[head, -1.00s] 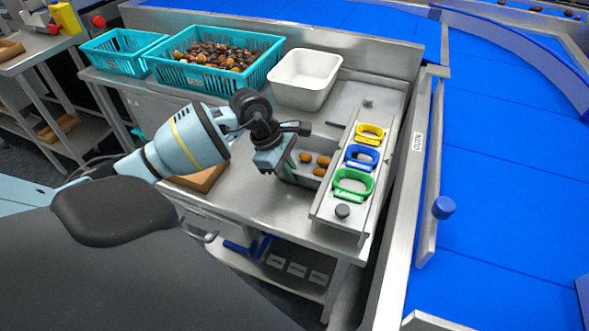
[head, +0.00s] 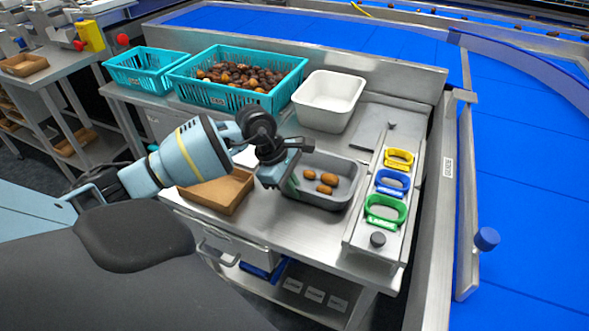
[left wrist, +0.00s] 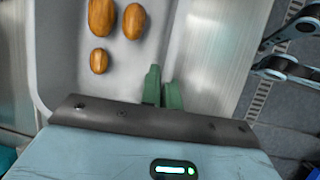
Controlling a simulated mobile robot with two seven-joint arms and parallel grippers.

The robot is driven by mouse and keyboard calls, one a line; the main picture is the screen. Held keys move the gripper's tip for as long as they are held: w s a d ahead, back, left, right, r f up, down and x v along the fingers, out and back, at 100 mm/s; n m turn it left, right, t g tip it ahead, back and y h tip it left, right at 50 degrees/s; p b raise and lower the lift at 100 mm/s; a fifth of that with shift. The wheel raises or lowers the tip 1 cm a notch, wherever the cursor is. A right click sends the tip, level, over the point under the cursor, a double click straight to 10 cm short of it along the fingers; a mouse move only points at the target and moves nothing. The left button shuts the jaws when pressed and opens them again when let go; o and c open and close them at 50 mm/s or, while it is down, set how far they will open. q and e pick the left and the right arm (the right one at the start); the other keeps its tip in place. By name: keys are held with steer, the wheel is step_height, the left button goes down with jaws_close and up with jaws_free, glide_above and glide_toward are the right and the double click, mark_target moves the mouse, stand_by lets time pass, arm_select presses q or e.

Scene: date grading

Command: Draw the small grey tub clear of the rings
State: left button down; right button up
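The small grey tub (head: 345,168) stands on the steel bench with three brown dates (head: 326,179) in it. Only a narrow gap lies between tub and rail. My left gripper (head: 286,178) is at the tub's near left wall. In the left wrist view its green fingers (left wrist: 163,90) are close together on the tub's wall, beside the dates (left wrist: 103,30). My right gripper is not in view.
A brown cardboard tray (head: 222,207) lies left of my gripper. A white tub (head: 322,115) and a teal crate of dates (head: 222,99) stand behind, with another teal crate (head: 140,85) farther left. The steel rail (head: 357,240) bounds the right side.

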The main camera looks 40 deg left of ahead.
arm_select(q)
steer(key=c, duration=1.6)
jaws_free()
steer(key=shift+o, duration=0.2)
steer(key=v, duration=0.8)
